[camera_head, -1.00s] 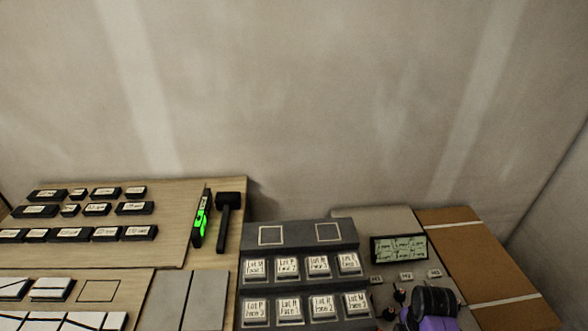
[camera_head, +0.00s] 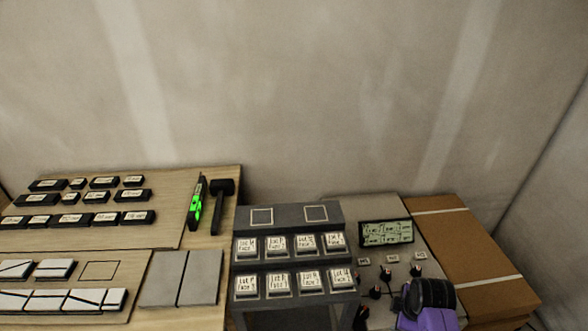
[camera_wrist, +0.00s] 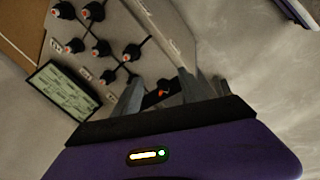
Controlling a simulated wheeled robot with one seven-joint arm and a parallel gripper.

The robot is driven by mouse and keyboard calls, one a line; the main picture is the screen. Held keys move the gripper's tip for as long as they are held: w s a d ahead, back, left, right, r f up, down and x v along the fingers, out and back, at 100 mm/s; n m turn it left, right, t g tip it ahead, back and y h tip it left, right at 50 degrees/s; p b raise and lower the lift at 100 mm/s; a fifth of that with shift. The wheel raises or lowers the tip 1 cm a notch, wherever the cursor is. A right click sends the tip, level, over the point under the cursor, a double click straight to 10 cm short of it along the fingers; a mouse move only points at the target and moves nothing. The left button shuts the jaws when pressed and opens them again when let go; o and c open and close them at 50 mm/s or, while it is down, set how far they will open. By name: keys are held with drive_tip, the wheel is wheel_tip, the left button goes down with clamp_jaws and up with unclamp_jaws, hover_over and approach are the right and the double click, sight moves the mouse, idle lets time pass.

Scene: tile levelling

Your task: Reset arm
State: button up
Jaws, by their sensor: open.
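My gripper (camera_wrist: 160,95) is open in the wrist view, with its two grey fingers spread apart. Between and beyond them is a small black knob with an orange mark, and I see nothing clearly held. In the head view my purple and black wrist (camera_head: 430,310) is at the bottom right, over the front of the grey panel (camera_head: 345,210). The fingers are hidden there.
A dark rack (camera_head: 290,214) of labelled blocks stands left of the panel. Further left are a black mallet (camera_head: 221,205), a green-marked level (camera_head: 198,203), grey tiles (camera_head: 180,278) and labelled black blocks (camera_head: 75,219). A brown box (camera_head: 463,250) lies right. The wall behind is bare.

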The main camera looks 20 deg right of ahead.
drive_tip(key=w+r+m+t+h, duration=0.2)
drive_tip(key=w+r+m+t, duration=0.1)
drive_tip(key=r+m+t, duration=0.15)
drive_tip(key=s+a+r+m+t+h, duration=0.1)
drive_tip(key=s+a+r+m+t, duration=0.35)
drive_tip(key=a+r, duration=0.4)
drive_tip(key=s+a+r+m+t+y, duration=0.1)
drive_tip(key=s+a+r+t, duration=0.1)
drive_tip(key=s+a+r, duration=0.4)
drive_tip(key=s+a+r+m+t+y, duration=0.1)
drive_tip(key=s+a+r+t+y, duration=0.2)
drive_tip(key=s+r, duration=0.6)
drive_tip(key=s+a+n+g, duration=0.1)
drive_tip(key=s+a+g, duration=0.1)
drive_tip(key=s+a, duration=0.2)
drive_tip(key=shift+s+a+n+y, duration=0.25)
drive_tip(key=shift+s+n+y, duration=0.05)
drive_tip(key=shift+s, duration=1.45)
